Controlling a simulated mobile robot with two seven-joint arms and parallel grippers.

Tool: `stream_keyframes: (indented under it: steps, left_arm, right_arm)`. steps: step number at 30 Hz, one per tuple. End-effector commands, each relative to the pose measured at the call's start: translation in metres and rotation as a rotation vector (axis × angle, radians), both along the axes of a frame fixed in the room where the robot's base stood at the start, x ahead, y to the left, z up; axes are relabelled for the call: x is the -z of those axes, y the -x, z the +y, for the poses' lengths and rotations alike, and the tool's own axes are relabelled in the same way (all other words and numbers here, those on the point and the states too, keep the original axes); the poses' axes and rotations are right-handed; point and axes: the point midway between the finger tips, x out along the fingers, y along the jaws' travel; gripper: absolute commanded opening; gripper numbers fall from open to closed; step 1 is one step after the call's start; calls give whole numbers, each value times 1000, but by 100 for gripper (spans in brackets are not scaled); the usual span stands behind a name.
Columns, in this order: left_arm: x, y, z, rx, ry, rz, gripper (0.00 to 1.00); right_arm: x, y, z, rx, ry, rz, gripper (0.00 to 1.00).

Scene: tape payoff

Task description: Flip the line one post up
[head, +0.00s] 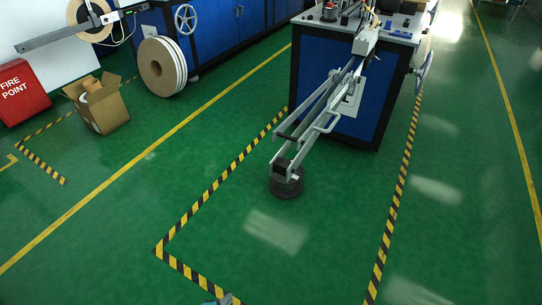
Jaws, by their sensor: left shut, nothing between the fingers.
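A blue machine cabinet (328,85) stands at the upper right with equipment on its top. A long pale metal arm (318,118) slopes down from it towards me, with a U-shaped handle on its side. The arm's low end is at a round black base (286,184) on the floor. I cannot make out a line or separate posts at this distance. Only a small tip of my left gripper (220,301) shows at the bottom edge, shut and empty, well short of the arm. My right gripper is out of view.
Black-and-yellow tape (224,176) marks the green floor around the machine; the floor inside is clear in front. A large white reel (161,67), an open cardboard box (98,103) and a red fire point box (21,90) stand at the upper left.

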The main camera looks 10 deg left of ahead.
Motion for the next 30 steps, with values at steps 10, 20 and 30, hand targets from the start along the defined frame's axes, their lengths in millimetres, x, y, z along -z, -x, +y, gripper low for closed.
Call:
stream_keyframes:
  steps: [10,20,30]
  left_arm:
    - [-128,-143,-2,561,-683,-537,0]
    - [-260,-190,-14,831,-1498,-864,0]
    - [-309,-192,-21,879,-1857,-926,0]
  right_arm:
    - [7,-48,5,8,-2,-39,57]
    - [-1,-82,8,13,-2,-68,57]
    - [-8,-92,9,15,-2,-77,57]
